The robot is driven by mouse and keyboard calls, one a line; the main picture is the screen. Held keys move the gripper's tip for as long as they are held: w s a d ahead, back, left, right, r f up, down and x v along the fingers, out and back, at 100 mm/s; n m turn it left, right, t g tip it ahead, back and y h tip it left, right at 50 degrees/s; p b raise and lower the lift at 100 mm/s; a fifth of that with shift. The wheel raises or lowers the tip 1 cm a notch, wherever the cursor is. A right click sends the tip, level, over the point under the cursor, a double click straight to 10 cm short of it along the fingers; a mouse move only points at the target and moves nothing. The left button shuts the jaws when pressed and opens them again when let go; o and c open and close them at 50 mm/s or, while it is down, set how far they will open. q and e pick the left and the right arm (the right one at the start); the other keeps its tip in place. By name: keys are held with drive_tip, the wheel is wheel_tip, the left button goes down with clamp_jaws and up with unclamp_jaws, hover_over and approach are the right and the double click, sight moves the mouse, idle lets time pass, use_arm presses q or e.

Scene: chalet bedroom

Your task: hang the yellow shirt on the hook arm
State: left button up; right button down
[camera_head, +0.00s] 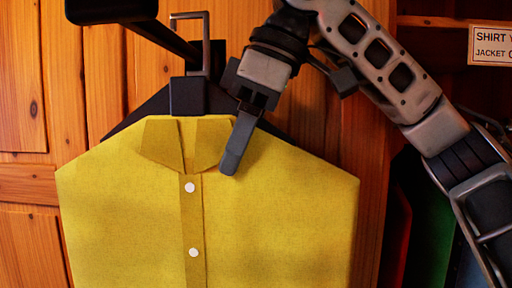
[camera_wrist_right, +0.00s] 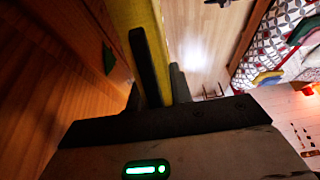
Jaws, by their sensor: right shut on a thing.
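The yellow shirt (camera_head: 130,215) hangs upright on a black hanger (camera_head: 150,105), its buttoned front facing me in the head view. A grey squared hook (camera_head: 207,35) rises from the hanger's black block. The black hook arm (camera_head: 155,33) runs from a dark end knob at upper left to inside the hook's outline, below its top bar. I cannot tell whether they touch. My right gripper (camera_head: 238,145) is shut on the shirt and hanger just right of the collar. In the right wrist view the yellow edge (camera_wrist_right: 152,40) lies between the fingers (camera_wrist_right: 165,75). My left gripper is not in view.
Wooden panelling (camera_head: 95,75) stands behind the shirt. At right is an open compartment with a green item (camera_head: 432,220) and a label sign (camera_head: 490,45) above. The right wrist view shows wooden floor (camera_wrist_right: 205,45) and a patterned rug (camera_wrist_right: 262,45).

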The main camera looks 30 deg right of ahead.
drive_tip(key=shift+b+x, duration=0.65)
drive_tip(key=shift+x, duration=0.6)
drive_tip(key=c, duration=1.2)
unclamp_jaws()
drive_tip(key=shift+o, duration=0.2)
drive_tip(key=shift+f, duration=0.1)
drive_tip(key=p+v, duration=0.1)
drive_tip(key=v, duration=1.5)
